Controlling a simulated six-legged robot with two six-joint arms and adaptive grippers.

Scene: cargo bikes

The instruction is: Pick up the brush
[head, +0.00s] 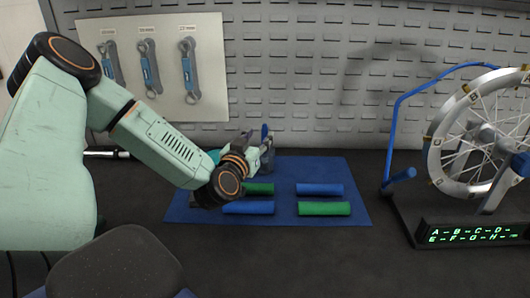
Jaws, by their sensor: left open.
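My left gripper (261,146) reaches in from the left, above the back part of a blue mat (350,210). It is open, and its fingers are small in view and partly covered by my own wrist. A slim upright blue piece (265,131) shows right at the fingers, above a dark holder (268,162). It may be the brush's handle, but I cannot tell for sure, nor whether the fingers touch it. My right gripper is not in view.
On the mat lie a blue grip (320,189), a green grip (324,208), another blue grip (248,207) and another green grip (260,188). A wheel on a stand (470,140) with a lit sign (475,233) is at right. Wrenches (148,66) hang on a board behind.

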